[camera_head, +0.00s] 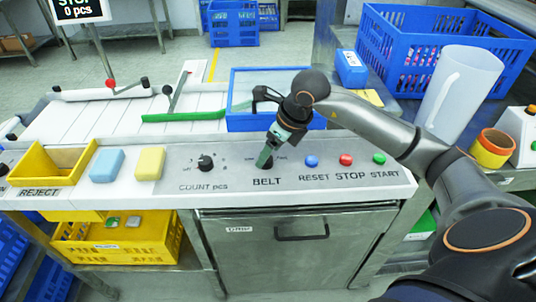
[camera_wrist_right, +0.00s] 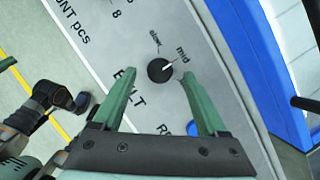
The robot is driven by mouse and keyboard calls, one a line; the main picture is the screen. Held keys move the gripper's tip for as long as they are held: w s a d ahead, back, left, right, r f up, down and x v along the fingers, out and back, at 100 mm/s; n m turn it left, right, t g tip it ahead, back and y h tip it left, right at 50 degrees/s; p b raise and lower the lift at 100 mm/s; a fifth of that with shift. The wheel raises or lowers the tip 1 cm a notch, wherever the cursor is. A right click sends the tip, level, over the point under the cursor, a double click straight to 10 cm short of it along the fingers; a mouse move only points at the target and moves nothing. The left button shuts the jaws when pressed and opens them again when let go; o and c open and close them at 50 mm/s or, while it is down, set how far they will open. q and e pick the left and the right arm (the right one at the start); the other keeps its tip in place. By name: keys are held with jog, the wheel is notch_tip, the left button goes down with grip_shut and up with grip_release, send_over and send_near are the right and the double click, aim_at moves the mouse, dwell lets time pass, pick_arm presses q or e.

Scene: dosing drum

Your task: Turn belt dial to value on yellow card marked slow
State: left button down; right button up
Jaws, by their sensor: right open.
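The belt dial (camera_wrist_right: 160,70) is a round black knob on the grey panel, with its white pointer towards "mid"; "slow" is printed beside it. My right gripper (camera_wrist_right: 168,82) is open, its green fingers on either side of the dial; I cannot tell whether they touch it. In the head view my right gripper (camera_head: 264,158) is over the dial above the BELT label and hides most of it. A yellow card (camera_head: 374,97) lies by the blue crate, its writing too small to read. Dark links at the wrist view's left edge may be my left arm; its fingers are unclear.
The count dial (camera_head: 205,163) is left of the belt dial; reset (camera_head: 311,161), stop (camera_head: 345,159) and start (camera_head: 379,158) buttons are right. A blue bin (camera_head: 245,122) stands behind the panel. Blue (camera_head: 107,165) and yellow (camera_head: 150,163) blocks sit left.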

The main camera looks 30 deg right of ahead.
jog(key=shift+x, duration=1)
grip_shut()
